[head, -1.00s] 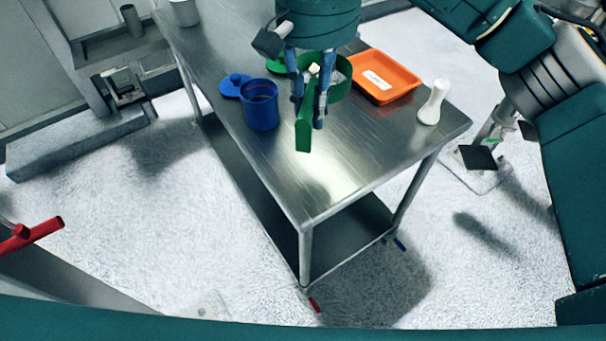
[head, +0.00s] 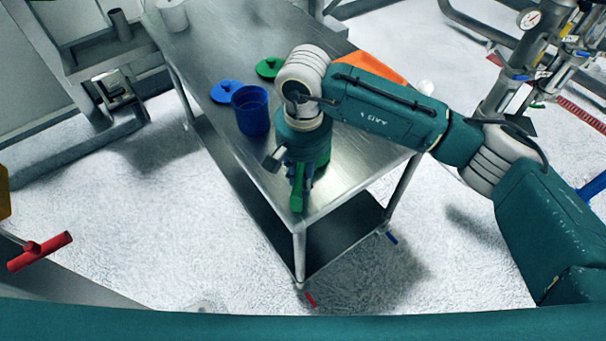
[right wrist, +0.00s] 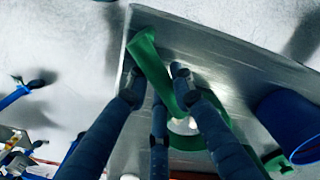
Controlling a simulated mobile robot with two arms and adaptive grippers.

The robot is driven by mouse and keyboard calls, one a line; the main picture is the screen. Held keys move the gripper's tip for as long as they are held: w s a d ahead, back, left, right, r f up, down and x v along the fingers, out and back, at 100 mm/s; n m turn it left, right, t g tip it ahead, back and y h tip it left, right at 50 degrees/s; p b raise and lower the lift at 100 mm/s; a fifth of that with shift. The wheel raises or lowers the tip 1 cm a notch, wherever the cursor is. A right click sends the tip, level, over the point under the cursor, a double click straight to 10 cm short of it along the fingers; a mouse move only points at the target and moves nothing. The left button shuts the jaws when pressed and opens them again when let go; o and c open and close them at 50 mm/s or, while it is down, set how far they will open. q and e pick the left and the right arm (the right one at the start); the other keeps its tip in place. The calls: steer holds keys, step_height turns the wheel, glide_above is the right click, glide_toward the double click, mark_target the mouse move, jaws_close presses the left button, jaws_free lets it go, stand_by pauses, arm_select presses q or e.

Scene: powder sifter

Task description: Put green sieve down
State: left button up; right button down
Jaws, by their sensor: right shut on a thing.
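The green sieve (head: 298,194) is in my right gripper (head: 300,178), low over the near corner of the steel table (head: 235,45). In the head view its handle points toward the table's near corner, and my arm hides most of the ring. In the right wrist view the green handle (right wrist: 149,58) runs between the fingers of the right gripper (right wrist: 157,88), which is shut on it. Part of the curved ring of the sieve also shows there. I cannot tell whether the sieve touches the tabletop. My left gripper is not in view.
A blue container (head: 251,112) stands left of my right gripper, with a blue lid (head: 226,92) and a green lid (head: 270,68) behind it. My arm partly covers an orange tray (head: 372,66) and a white object (head: 426,87). A white container (head: 172,15) stands at the far end.

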steer(key=shift+f, duration=0.3)
steer(key=shift+f, duration=0.15)
steer(key=c, duration=1.5)
jaws_free()
